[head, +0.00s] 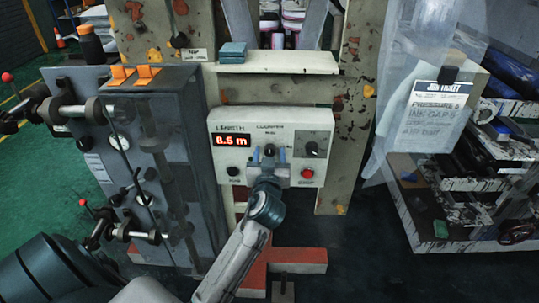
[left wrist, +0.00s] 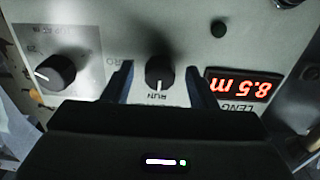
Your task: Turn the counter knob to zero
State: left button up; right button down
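The length counter panel (head: 225,180) is a light box on a post in the head view, with a red display (head: 231,140) reading 8.5 m. Its middle counter knob (head: 269,150) is black. In the left wrist view, upside down, the knob (left wrist: 160,73) has its white mark toward the RUN label; the other label beside it is partly hidden by a finger. My left gripper (head: 270,157) is open, its two blue-grey fingers (left wrist: 161,84) on either side of the knob, with gaps between. My right gripper is in neither view.
A grey valve cabinet (head: 180,110) stands close at left.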

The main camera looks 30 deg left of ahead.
pick_arm(q)
jog(key=c, duration=0.9)
jog(key=shift+m, duration=0.3)
jog(key=m+p, duration=0.2)
jog(key=m, duration=0.2)
jog(key=m+p, duration=0.1)
jog(key=m, duration=0.3)
jog(key=shift+r, duration=0.1)
jog(key=m+p, duration=0.3)
jog(key=m, duration=0.2)
jog(key=shift+m+p, duration=1.1)
jog(key=shift+m, duration=1)
